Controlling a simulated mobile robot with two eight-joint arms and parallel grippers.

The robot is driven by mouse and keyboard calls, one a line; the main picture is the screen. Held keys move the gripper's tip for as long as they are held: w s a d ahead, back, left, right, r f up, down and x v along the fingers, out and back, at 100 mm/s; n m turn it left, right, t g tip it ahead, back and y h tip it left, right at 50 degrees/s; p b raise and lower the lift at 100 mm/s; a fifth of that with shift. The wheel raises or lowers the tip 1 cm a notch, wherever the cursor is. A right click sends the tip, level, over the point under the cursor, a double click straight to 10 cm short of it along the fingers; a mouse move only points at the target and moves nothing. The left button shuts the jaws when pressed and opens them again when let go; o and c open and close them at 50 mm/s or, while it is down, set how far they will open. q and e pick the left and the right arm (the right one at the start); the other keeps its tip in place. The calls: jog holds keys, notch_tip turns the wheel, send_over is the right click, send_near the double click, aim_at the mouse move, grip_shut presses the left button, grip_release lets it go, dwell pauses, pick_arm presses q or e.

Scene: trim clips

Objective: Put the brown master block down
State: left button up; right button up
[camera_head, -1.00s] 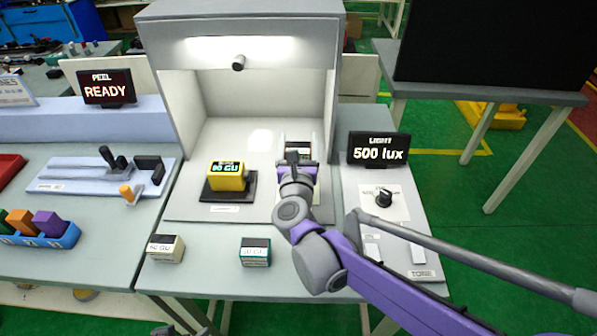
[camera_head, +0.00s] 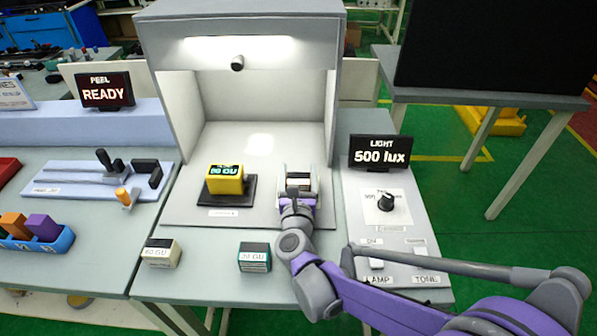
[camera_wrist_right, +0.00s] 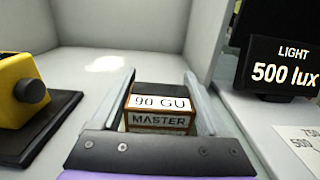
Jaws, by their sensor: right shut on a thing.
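The brown master block (camera_wrist_right: 160,108), with a white "90 GU" top label and the word "MASTER" on its side, sits between the two fingers of my right gripper (camera_wrist_right: 163,100), which is shut on it. In the head view the block (camera_head: 298,182) is at the right front of the light booth floor (camera_head: 262,190), partly hidden by my right gripper (camera_head: 298,186). I cannot tell whether its underside touches the floor. My left gripper is not in view.
A yellow gauge (camera_head: 226,179) on a black base stands to the left in the booth. The "40 GU" block (camera_head: 161,253) and teal "20 GU" block (camera_head: 255,257) stand on the front table. The "500 lux" display (camera_head: 380,152) is to the right.

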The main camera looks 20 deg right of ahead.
jog(key=o, duration=1.3)
jog(key=shift+o, duration=0.2)
jog(key=shift+r, duration=0.1)
jog(key=v, duration=0.7)
jog(key=shift+s+a+p, duration=0.1)
jog(key=shift+s+p, duration=0.15)
jog(key=shift+p, duration=0.05)
